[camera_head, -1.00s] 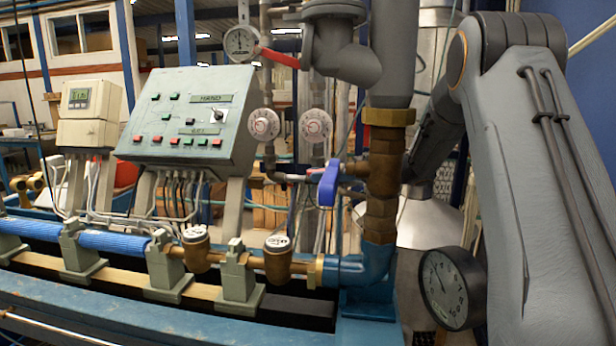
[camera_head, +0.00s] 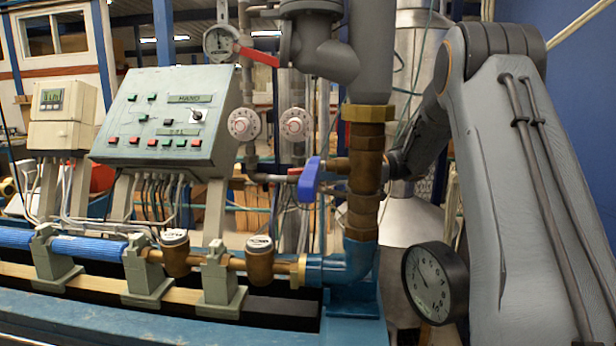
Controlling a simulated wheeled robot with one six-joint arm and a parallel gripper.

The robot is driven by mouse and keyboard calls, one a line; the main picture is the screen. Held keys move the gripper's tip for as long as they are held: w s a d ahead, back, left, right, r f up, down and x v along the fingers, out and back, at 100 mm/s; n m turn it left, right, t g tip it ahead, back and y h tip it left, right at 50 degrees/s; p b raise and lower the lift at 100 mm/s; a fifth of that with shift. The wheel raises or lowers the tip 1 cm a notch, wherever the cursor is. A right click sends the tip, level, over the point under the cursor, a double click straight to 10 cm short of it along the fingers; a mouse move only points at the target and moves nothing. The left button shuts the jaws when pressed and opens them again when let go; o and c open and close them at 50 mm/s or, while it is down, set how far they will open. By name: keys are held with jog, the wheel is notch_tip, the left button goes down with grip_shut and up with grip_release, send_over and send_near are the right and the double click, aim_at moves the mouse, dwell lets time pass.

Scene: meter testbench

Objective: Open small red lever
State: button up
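The small red lever (camera_head: 259,56) is at the top centre-left of the head view, beside a round dial gauge (camera_head: 220,43). It slopes slightly down to the right, and its right end meets the grey pipe fitting in the picture. My arm (camera_head: 520,170) fills the right side and reaches back behind the brass and grey vertical pipe. My gripper is not visible; the arm's far end is hidden behind the pipe. The lever is clear of any visible part of my arm.
A black round gauge (camera_head: 434,283) is close to my arm. A green control panel (camera_head: 165,125) stands left, and a blue bench (camera_head: 150,325) runs along the front.

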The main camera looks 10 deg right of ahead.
jog(key=shift+w+d+b, duration=0.1)
jog(key=shift+d+b, duration=0.2)
jog(key=shift+d, duration=1.6)
